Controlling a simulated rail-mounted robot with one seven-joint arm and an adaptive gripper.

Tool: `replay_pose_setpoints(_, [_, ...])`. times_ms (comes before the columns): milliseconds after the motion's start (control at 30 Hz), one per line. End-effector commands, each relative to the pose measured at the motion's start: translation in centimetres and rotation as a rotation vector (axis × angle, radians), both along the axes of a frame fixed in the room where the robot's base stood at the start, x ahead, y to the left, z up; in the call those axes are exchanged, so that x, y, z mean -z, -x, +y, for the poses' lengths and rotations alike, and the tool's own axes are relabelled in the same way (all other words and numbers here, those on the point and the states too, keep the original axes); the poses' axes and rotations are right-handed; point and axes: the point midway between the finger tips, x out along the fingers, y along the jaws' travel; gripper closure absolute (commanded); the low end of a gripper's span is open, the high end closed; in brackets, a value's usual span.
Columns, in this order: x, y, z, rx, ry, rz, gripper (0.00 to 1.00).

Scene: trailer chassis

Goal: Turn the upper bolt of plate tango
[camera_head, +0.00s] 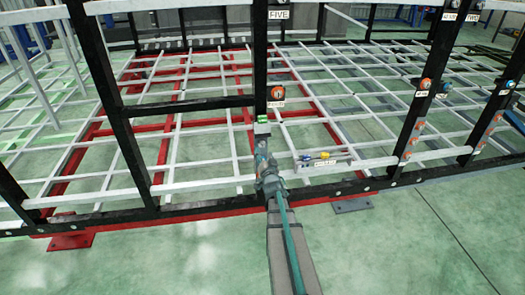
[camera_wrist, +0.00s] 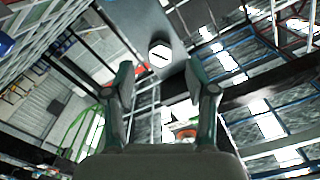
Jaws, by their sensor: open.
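In the wrist view a white hexagonal bolt head (camera_wrist: 159,55) with a dark slot sits on a dark grey surface (camera_wrist: 135,18). My gripper (camera_wrist: 160,76) is open, with one finger on each side of the view. The bolt head shows between and just beyond the fingertips, apart from both. In the head view my gripper (camera_head: 262,145) is in front of the central black post, just below a small pale block with green on top (camera_head: 263,124). I cannot read a tango label or tell which bolt this is.
A white ledge (camera_head: 330,168) with small blue and yellow items is at the right. More labelled fittings (camera_head: 426,84) are on the right posts. White bars fill the frame behind.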

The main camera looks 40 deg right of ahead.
Motion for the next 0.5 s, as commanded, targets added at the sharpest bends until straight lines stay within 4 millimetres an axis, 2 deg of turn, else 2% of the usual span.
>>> replay_pose_setpoints(33, [-0.1, 1.3, 0.7, 0.000, -0.001, 0.001, 0.44])
replay_pose_setpoints(200, [-0.1, 4.2, 2.3, 0.001, -0.001, 0.002, 0.44])
replay_pose_setpoints(333, [0.0, 5.7, 3.0, 0.001, -0.001, 0.002, 0.44])
replay_pose_setpoints(500, [0.0, 6.4, 3.4, 0.001, -0.001, 0.002, 0.44])
